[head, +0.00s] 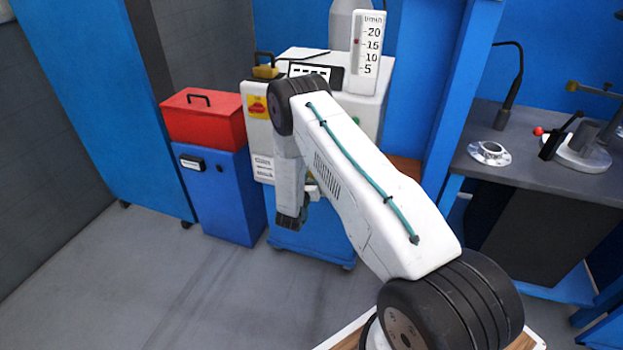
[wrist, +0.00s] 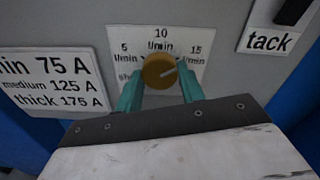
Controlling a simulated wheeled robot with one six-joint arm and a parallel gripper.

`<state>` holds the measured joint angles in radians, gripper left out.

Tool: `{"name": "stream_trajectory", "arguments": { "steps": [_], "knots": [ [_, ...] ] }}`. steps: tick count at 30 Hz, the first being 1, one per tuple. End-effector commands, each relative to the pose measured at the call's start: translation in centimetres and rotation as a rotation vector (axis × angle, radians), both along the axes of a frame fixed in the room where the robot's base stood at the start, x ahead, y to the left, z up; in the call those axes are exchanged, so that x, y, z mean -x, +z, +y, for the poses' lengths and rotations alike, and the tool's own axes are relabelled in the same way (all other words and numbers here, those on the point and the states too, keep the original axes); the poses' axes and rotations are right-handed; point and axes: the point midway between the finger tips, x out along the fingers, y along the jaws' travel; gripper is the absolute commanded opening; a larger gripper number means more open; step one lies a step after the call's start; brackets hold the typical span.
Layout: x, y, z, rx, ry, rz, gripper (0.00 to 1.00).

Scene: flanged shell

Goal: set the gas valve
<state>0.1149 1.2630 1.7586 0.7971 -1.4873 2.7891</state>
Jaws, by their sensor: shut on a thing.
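The gas valve is a round brass-coloured knob (wrist: 159,71) on the grey panel of a welding machine (head: 303,54). Its plate reads 5, 10 and 15 l/min, left to right. A pale line on the knob points right and slightly up, roughly towards the 15 side. The teal fingers of my gripper (wrist: 160,92) are shut on the knob, one on each side. In the head view my arm hides the knob. A flow gauge (head: 366,52) marked 5 to 20 stands on the machine, with a small red mark near 15.
A label with amp values (wrist: 55,82) is left of the knob, and a "tack" label (wrist: 270,40) with a dark switch is to the right. A red toolbox (head: 202,120) sits on a blue cabinet (head: 222,195). A workbench (head: 540,150) with a flanged metal part (head: 489,152) stands at right.

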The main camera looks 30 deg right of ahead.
Motion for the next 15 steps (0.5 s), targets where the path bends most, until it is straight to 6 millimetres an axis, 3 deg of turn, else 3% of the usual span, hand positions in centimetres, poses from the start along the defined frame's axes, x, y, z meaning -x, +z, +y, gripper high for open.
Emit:
{"name": "stream_trajectory", "arguments": {
  "steps": [12, 13, 15],
  "knots": [
    [0.06, -0.14, 0.05, -0.005, 0.001, -0.001, 0.16],
    [0.06, -0.14, 0.05, -0.005, 0.001, -0.001, 0.47],
    [0.05, -0.12, 0.05, -0.004, 0.001, -0.002, 0.60]
  ]
}}
